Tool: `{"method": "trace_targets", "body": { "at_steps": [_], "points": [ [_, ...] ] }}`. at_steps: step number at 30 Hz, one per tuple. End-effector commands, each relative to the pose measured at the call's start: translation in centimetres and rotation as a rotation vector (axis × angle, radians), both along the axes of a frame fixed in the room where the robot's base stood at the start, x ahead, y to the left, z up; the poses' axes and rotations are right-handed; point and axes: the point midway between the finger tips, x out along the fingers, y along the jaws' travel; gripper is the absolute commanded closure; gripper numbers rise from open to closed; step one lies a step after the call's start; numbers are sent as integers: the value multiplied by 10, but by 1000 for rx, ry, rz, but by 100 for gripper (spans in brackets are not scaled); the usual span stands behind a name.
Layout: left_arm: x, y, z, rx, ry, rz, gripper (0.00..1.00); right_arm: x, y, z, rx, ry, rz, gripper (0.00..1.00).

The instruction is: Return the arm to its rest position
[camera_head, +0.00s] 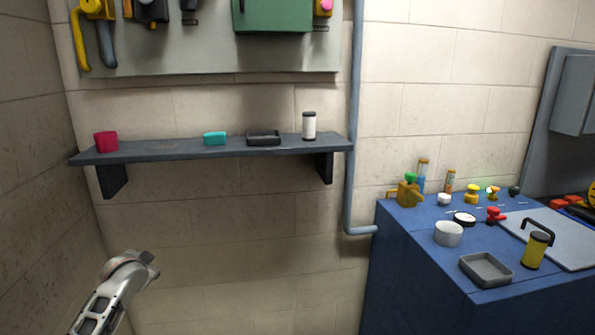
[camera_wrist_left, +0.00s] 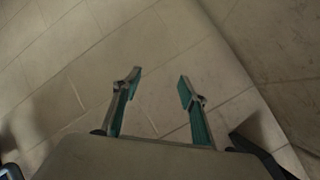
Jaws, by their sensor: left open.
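My left arm comes in at the lower left of the head view, with its gripper (camera_head: 148,268) below the wall shelf and apart from it. In the left wrist view the two fingers of my left gripper (camera_wrist_left: 158,88) stand wide apart with nothing between them. Only bare tiled surface shows beyond them. My right gripper is in neither view.
A dark wall shelf (camera_head: 225,149) holds a red cup (camera_head: 106,141), a teal block (camera_head: 214,138), a black tray (camera_head: 263,137) and a white cylinder (camera_head: 309,125). A blue cabinet (camera_head: 420,262) with several small items stands right.

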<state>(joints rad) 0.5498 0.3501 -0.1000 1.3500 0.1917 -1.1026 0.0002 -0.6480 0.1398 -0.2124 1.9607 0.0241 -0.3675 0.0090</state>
Motion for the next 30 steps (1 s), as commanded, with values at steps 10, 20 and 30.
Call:
{"method": "trace_targets", "body": {
  "at_steps": [10, 20, 30],
  "points": [
    [50, -44, 95, -128, -464, -150, 57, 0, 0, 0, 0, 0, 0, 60],
    [25, -92, 66, -201, -544, -242, 57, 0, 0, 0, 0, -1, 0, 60],
    [-86, -167, -78, -298, -367, -296, 57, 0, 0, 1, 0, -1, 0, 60]
  ]
}}
